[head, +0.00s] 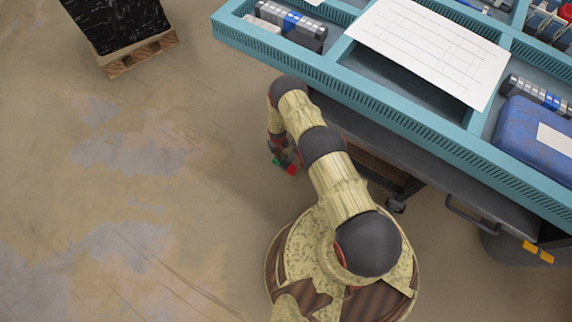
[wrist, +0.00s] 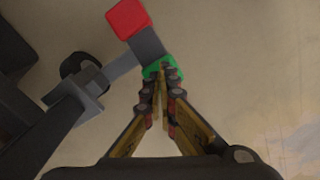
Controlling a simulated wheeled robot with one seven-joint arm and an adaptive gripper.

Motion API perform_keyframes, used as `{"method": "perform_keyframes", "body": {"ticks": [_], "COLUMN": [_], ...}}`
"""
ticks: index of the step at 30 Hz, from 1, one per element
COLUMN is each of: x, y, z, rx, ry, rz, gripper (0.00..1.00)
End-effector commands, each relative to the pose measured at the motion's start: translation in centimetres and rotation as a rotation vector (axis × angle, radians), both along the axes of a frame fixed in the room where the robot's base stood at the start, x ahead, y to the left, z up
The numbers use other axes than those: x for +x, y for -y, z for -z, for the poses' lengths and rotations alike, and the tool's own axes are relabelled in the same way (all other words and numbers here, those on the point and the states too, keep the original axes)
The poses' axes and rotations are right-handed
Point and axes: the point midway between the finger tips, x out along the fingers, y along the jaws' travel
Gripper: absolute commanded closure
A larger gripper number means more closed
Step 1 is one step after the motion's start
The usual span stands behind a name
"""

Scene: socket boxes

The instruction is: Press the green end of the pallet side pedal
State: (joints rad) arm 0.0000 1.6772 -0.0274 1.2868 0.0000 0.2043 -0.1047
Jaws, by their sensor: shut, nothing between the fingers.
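The pedal is a grey rocker bar (wrist: 146,44) with a red end (wrist: 128,17) and a green end (wrist: 160,66), on a grey arm low over the floor. My gripper (wrist: 162,72) is shut and empty. In the wrist view its fingertips overlap the green end and hide part of it; I cannot tell whether they touch it. In the head view my gripper (head: 287,160) points down beside the cart, and the green end (head: 292,169) shows small just by the fingers.
A teal-edged cart (head: 300,62) stands right of my arm, with a white sheet (head: 428,48), a blue case (head: 540,135) and socket trays on top. A caster (head: 396,205) is under it. A black load on a pallet (head: 140,54) stands far left. The left floor is clear.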

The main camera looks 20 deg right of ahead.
Motion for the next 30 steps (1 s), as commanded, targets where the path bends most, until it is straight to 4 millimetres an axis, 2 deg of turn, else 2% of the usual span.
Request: {"method": "perform_keyframes", "body": {"ticks": [30], "x": [-0.3], "y": [0.0], "z": [1.5], "rx": [0.0], "ry": [-0.004], "rz": [0.0], "gripper": [1.0]}}
